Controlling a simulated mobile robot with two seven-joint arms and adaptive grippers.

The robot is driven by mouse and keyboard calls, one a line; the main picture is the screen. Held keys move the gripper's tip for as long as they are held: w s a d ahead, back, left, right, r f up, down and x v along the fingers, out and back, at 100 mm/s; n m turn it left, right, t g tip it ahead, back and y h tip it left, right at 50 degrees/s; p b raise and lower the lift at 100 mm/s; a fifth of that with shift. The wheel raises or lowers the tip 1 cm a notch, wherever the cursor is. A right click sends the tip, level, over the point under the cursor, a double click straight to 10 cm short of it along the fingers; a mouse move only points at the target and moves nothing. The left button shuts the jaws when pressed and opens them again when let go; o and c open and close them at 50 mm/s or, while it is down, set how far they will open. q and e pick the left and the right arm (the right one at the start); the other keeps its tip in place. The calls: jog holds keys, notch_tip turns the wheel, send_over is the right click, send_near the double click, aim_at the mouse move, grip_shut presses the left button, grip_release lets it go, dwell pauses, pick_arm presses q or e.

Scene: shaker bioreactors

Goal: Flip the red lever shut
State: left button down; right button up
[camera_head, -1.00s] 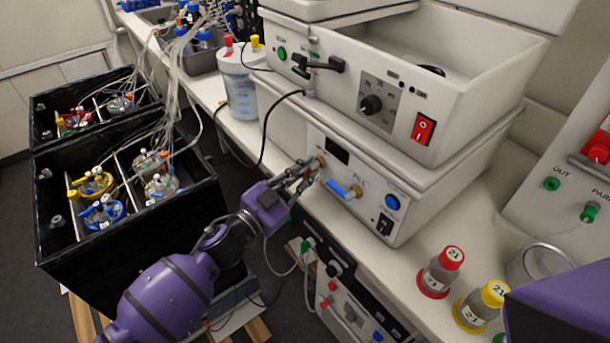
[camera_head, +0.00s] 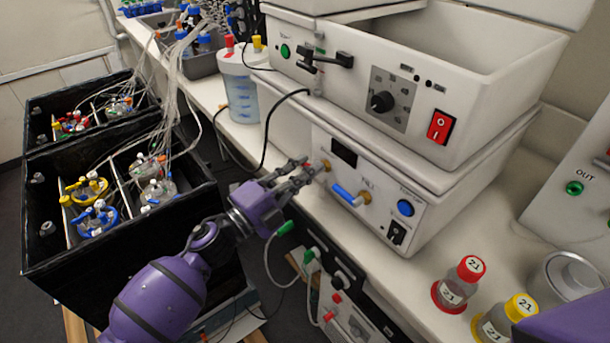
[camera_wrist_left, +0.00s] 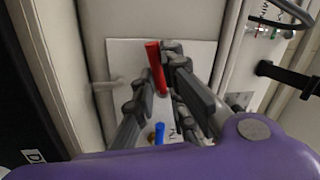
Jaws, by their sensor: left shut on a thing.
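The red lever (camera_wrist_left: 155,67) stands out from the front panel in the left wrist view, between the fingers of my left gripper (camera_wrist_left: 157,84). The fingers are closed on it. In the head view my left gripper (camera_head: 308,171) reaches from the left to the upper left of the white unit's front panel (camera_head: 372,182) and mostly hides the red lever. The blue lever (camera_head: 347,194) sits to its right on a brass fitting; it also shows low in the left wrist view (camera_wrist_left: 159,133). My right gripper is out of view.
Above stands a white shaker (camera_head: 385,100) with a black latch and a dial. A red-capped bottle (camera_head: 459,286) and a yellow-capped bottle (camera_head: 507,318) stand on the bench at lower right. Black boxes (camera_head: 120,238) with vessels and tubing are at left. Cables hang below the bench.

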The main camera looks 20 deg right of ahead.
pick_arm(q)
jog(key=shift+m+g+b, duration=0.4)
jog(key=shift+m+b, duration=0.05)
jog(key=shift+m, duration=1.35)
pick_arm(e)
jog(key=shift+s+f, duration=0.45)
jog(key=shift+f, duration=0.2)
pick_arm(q)
jog(key=c, duration=1.9)
grip_release()
jog(key=shift+o, duration=0.4)
jog(key=shift+r, duration=0.15)
jog(key=v, duration=1.2)
